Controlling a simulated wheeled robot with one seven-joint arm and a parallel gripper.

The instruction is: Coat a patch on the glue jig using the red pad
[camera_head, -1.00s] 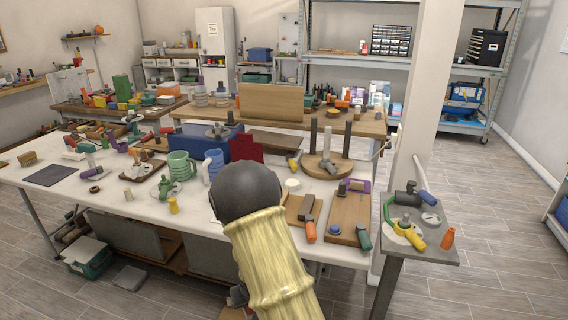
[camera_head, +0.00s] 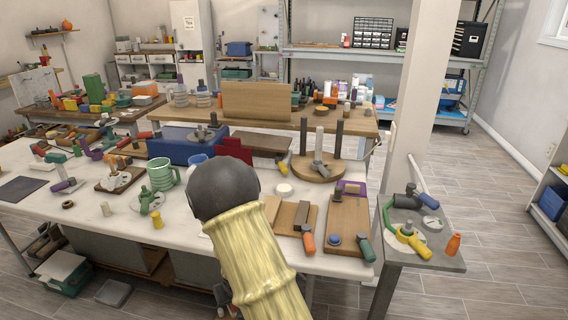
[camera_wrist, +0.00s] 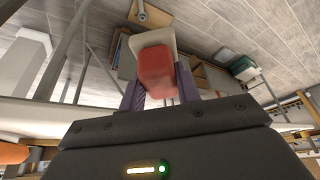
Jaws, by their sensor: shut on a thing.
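In the wrist view my gripper (camera_wrist: 159,82) is shut on the red pad (camera_wrist: 156,70), a rounded red block with a pale beige part (camera_wrist: 150,42) at its far end. The pad sits between the two purple fingers, well clear of the floor seen behind it. In the head view my arm hides the gripper and the pad. I cannot tell for sure which thing is the glue jig; wooden boards with parts on them lie at the right of the white table, one with a blue knob and a green handle (camera_head: 348,215), one with an orange-handled tool (camera_head: 308,240).
The white table (camera_head: 110,225) is crowded: a green mug (camera_head: 163,172), a blue case (camera_head: 187,146) and a round wooden stand with posts (camera_head: 319,172). A grey side table (camera_head: 436,259) with a yellow-handled tool stands at the right by a pale pillar (camera_head: 415,130).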

